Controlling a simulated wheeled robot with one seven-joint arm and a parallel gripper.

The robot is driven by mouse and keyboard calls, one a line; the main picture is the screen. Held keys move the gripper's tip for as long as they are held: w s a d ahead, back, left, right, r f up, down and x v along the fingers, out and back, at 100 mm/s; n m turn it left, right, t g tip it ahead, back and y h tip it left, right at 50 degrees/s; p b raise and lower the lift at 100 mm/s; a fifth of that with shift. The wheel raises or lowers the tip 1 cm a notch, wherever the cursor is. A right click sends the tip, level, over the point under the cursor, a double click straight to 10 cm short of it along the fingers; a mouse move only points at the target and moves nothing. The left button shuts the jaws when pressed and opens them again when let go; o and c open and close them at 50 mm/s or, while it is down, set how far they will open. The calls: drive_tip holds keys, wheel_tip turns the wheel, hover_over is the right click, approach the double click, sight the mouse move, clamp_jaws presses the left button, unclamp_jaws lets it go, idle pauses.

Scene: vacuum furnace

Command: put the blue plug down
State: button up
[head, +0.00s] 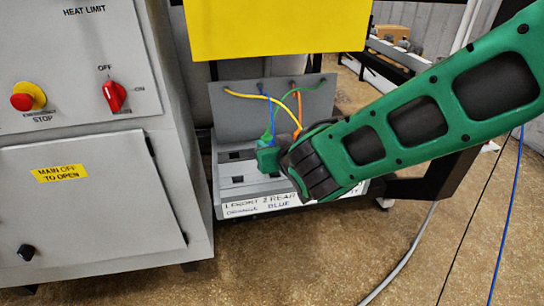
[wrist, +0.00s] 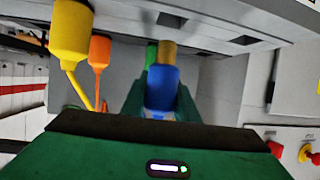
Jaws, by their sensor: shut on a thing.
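My gripper (wrist: 161,100) is shut on the blue plug (wrist: 162,86). In the wrist view the plug's blue body sits between the green fingers, and its brass-coloured tip points away from my palm toward the grey socket box. I cannot tell whether the tip touches the box. In the head view my gripper (head: 268,157) is over the grey socket box (head: 232,180) and hides the plug. A blue wire runs from the grey back plate down to it. The box has dark rectangular openings and a handwritten label (head: 270,204) along its front.
A yellow plug (wrist: 70,35) and an orange plug (wrist: 99,52) are beside my gripper; something green (wrist: 151,54) is behind the blue plug. Yellow, orange and green wires arch from the back plate (head: 300,100). A grey cabinet (head: 90,200) stands close left; a yellow panel (head: 275,28) hangs above.

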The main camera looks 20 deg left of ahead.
drive_tip(key=shift+f, duration=2.05)
drive_tip(key=shift+f, duration=0.25)
drive_tip(key=o, duration=1.1)
drive_tip(key=shift+c, duration=0.2)
drive_tip(key=shift+r, duration=0.1)
drive_tip(key=shift+d+r, duration=0.1)
drive_tip(key=shift+r, duration=0.2)
drive_tip(key=v, duration=1.1)
drive_tip(key=shift+s+d, duration=0.25)
drive_tip(key=shift+s, duration=0.05)
drive_tip(key=shift+d, duration=0.1)
